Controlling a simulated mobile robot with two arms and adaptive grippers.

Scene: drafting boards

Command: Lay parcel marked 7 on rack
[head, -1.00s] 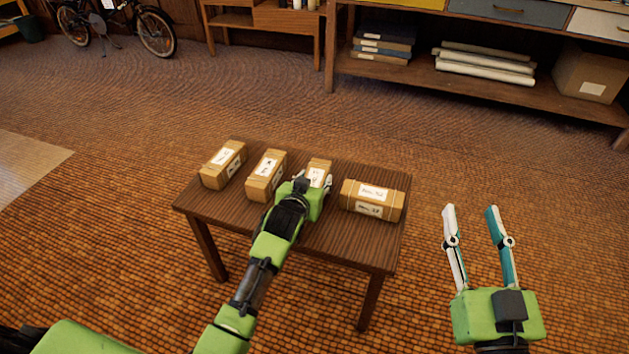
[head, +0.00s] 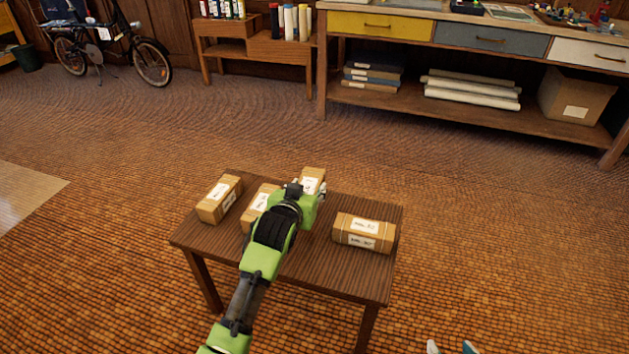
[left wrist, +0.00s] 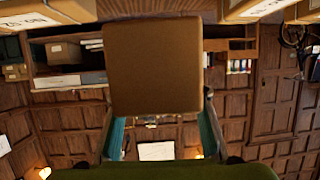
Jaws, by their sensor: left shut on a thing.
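Several brown parcels with white labels are at the small dark table (head: 330,279). My left gripper (head: 307,193) is shut on one parcel (head: 313,175), held just above the table's far side. In the left wrist view the held parcel (left wrist: 153,68) shows a plain brown face between the teal fingers. Parcels remain on the table at left (head: 220,199), beside my gripper (head: 257,203) and at right (head: 364,233). Their label marks are too small to read, so I cannot tell which is 7. My right gripper (head: 451,348) shows only two separated fingertips at the bottom edge.
A long bench with coloured drawers (head: 381,24) stands at the back. Its lower shelf (head: 462,113) holds folders, paper rolls and a carton (head: 576,98). A small wooden stand (head: 277,47) and a bicycle (head: 107,50) are at the back left. The floor between is clear.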

